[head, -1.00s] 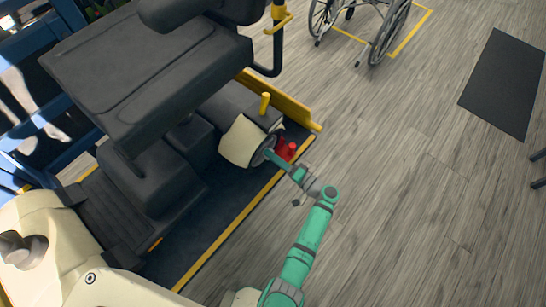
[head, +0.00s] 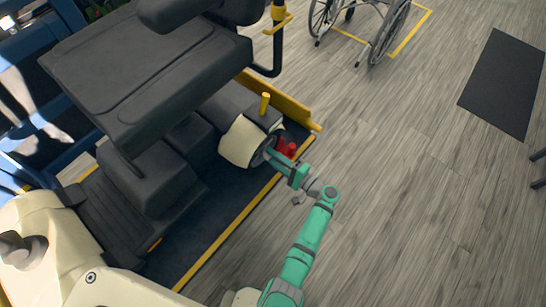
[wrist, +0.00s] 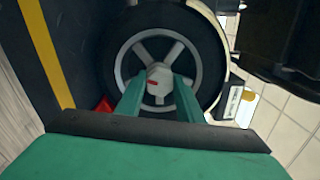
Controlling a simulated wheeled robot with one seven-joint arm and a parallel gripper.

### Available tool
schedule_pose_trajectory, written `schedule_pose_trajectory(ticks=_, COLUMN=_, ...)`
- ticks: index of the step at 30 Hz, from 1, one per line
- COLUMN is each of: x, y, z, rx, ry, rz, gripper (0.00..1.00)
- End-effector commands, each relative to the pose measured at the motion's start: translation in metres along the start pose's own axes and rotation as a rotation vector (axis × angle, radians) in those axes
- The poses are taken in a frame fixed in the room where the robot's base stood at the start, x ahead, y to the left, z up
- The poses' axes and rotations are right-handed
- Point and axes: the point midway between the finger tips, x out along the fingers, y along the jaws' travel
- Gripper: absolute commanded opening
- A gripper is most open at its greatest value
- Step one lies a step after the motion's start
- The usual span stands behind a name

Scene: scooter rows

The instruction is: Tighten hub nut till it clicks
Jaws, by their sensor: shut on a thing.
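The hub nut (wrist: 157,78) is a pale knob with a small red mark at the centre of the spoked rear wheel (wrist: 205,42) in the wrist view. My gripper (wrist: 157,97) has its two green fingers on either side of the nut and is shut on it. In the head view my gripper (head: 271,156) reaches in from the right to the wheel (head: 259,151), under the scooter's cream fender (head: 239,142). The nut itself is hidden there by the fingers.
The scooter's dark seat (head: 145,70) overhangs at the upper left. A red object (head: 291,149) lies close beside the wheel and my gripper. A yellow lever (head: 265,103) stands above the fender.

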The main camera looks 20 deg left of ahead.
Motion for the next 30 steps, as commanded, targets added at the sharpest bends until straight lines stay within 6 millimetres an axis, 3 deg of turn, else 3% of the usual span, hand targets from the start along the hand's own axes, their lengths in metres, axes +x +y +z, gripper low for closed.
schedule_pose_trajectory(ticks=8, x=-0.001, y=0.001, z=-0.001, rx=0.0, ry=0.003, rz=0.001, gripper=0.11)
schedule_pose_trajectory(ticks=9, x=0.0, y=0.001, z=-0.001, rx=0.0, ry=0.003, rz=0.001, gripper=0.38)
schedule_pose_trajectory(ticks=11, x=-0.001, y=0.001, z=-0.001, rx=0.0, ry=0.004, rz=0.001, gripper=0.53)
schedule_pose_trajectory(ticks=23, x=-0.004, y=0.0, z=0.001, rx=-0.001, ry=-0.002, rz=0.001, gripper=0.53)
schedule_pose_trajectory(ticks=30, x=-0.043, y=-0.001, z=-0.002, rx=-0.002, ry=0.005, rz=-0.001, gripper=0.53)
